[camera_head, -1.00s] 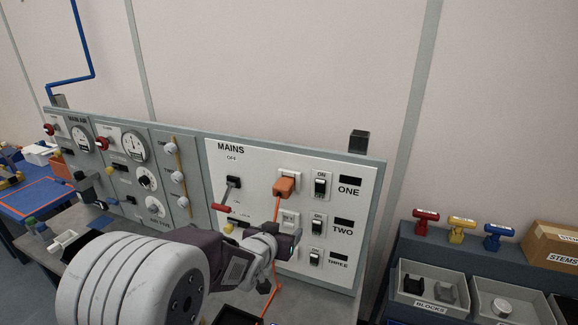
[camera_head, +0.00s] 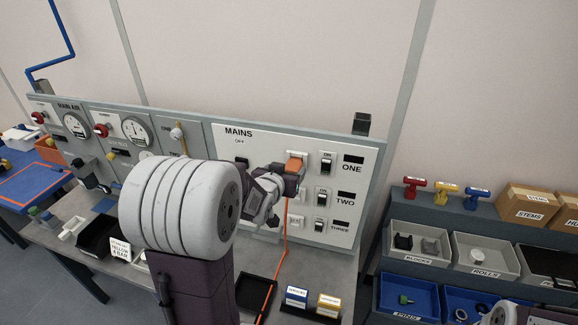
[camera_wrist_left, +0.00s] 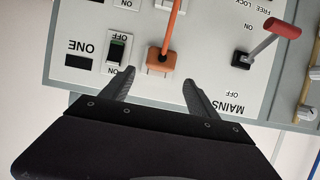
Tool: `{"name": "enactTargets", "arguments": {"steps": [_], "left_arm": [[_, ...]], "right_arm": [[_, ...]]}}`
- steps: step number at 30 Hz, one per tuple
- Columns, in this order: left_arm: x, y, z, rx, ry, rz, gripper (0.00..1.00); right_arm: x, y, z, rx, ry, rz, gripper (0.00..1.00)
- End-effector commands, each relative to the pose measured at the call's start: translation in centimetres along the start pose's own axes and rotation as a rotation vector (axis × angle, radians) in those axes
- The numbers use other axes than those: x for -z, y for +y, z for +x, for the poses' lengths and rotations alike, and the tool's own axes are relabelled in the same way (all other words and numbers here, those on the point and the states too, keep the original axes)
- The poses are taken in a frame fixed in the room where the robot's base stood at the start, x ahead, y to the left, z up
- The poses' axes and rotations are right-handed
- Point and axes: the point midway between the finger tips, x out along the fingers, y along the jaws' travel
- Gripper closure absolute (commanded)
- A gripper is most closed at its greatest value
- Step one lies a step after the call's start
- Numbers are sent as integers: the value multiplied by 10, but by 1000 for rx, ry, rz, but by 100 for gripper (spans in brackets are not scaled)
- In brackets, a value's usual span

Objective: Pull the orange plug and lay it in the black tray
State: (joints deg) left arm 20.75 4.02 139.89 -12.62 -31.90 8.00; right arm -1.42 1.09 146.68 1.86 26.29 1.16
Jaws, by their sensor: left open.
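The orange plug (camera_head: 294,165) sits in a white socket on the MAINS panel, beside the ONE switch. Its orange cable (camera_head: 286,240) hangs down to the bench. In the left wrist view, the plug (camera_wrist_left: 161,61) lies beyond and between the open fingers of my left gripper (camera_wrist_left: 158,88), a finger on each side. In the head view my left gripper (camera_head: 292,178) is just below the plug and partly hides it; contact cannot be told. My right gripper is not in view.
The red-handled MAINS lever (camera_wrist_left: 268,42) is close to the plug. Two small labelled blocks (camera_head: 297,296) lie right of the tray. A black bin (camera_head: 97,238) stands further left. Shelves with grey bins (camera_head: 418,240) are at the right.

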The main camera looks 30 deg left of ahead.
Motion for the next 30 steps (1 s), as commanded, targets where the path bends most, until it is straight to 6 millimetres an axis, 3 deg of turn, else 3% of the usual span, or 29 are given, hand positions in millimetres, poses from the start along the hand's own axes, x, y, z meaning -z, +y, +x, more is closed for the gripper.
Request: {"name": "enactTargets", "arguments": {"steps": [10, 15, 22, 29, 30], "left_arm": [[2, 1, 61, -2, -3, 1, 31], [0, 1, 72, -1, -1, 0, 31], [0, 0, 73, -1, 0, 0, 31], [0, 1, 72, -1, 0, 0, 95], [0, 1, 72, -1, 0, 0, 62]], "right_arm": [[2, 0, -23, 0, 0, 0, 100], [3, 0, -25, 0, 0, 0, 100], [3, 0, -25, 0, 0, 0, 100], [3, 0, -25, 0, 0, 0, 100], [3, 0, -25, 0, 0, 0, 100]]}}
